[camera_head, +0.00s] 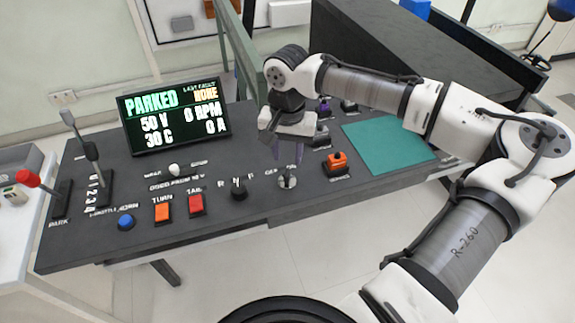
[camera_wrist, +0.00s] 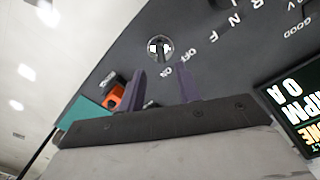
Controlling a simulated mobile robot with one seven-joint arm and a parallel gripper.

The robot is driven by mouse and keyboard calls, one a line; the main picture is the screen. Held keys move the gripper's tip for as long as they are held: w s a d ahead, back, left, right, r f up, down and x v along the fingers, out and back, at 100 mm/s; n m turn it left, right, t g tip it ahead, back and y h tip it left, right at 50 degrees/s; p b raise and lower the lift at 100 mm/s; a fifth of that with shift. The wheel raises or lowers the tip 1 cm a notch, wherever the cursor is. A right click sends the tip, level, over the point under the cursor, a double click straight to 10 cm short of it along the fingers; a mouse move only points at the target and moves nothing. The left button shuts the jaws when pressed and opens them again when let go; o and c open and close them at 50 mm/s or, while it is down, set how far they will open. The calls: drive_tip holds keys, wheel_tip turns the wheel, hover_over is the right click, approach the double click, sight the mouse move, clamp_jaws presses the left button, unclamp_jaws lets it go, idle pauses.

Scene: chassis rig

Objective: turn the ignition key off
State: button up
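The ignition key switch is a round silver fitting (camera_head: 287,179) on the dark console, right of the R N F selector. In the wrist view the ignition key switch (camera_wrist: 160,46) lies beyond the fingertips, with OFF and ON printed beside it. Which mark the key points to is too small to tell. My gripper (camera_head: 287,155) hangs just above and behind the switch, its purple fingers pointing down. In the wrist view my gripper (camera_wrist: 161,72) is open, with an empty gap between the fingers, apart from the key.
A display (camera_head: 175,115) reads PARKED, 50 V, 0 RPM. An orange button (camera_head: 337,160) and a teal mat (camera_head: 388,147) lie right of the switch. The R N F knob (camera_head: 239,188) and orange and red switches are left. Several knobs stand behind, near my gripper.

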sight(287, 172)
wheel_tip(287, 172, down, 6)
drive_tip(key=shift+r, duration=0.15)
clamp_jaws()
idle(0.3)
